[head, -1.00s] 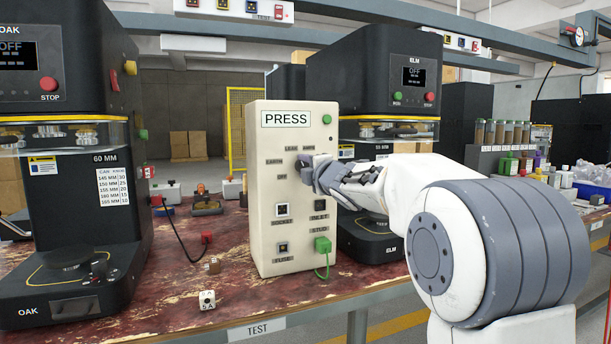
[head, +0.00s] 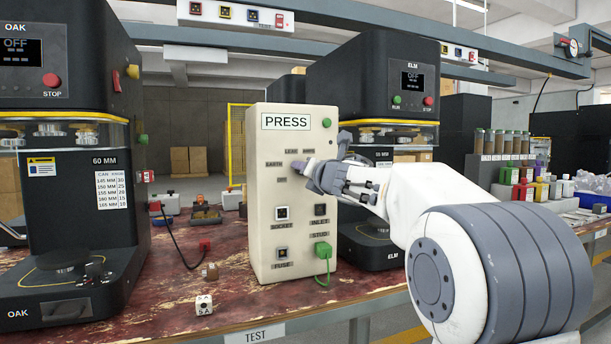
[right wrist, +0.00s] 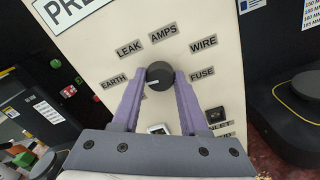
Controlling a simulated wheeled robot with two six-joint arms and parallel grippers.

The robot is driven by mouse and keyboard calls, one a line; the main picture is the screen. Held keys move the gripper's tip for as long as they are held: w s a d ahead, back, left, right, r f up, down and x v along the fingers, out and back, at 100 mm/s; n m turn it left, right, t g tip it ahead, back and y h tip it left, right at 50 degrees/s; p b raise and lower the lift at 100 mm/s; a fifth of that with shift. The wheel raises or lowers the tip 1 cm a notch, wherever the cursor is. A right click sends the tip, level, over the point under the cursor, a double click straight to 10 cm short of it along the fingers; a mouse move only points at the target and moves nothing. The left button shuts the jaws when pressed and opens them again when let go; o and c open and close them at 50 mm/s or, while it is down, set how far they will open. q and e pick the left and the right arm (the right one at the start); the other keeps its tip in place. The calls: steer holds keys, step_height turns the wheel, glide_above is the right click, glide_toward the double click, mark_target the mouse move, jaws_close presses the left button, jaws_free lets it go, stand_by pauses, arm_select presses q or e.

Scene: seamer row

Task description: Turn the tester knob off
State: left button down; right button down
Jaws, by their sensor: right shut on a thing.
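The cream tester (head: 262,215), marked PRESS, stands upright on the worn red bench. Its round dark knob (right wrist: 159,76) shows in the right wrist view, ringed by the labels EARTH, LEAK, AMPS, WIRE and FUSE. A pale pointer line on the knob points left and slightly down, just below the EARTH label. An OFF label (head: 281,179) shows below EARTH in the head view; I cannot see it in the wrist view. My right gripper (head: 311,172) is shut on the knob, with one purple finger on each side (right wrist: 159,82). My left gripper is not in view.
Black OAK (head: 75,215) and ELM (head: 370,80) machines flank the tester. A green plug (head: 322,250) with a cable sits low on its face.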

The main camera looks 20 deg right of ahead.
steer(key=shift+f+n+b, duration=0.2)
steer(key=shift+n+b, duration=0.95)
steer(key=shift+n, duration=3.15)
steer(key=shift+c, duration=2.2)
jaws_free()
steer(key=shift+r, duration=0.1)
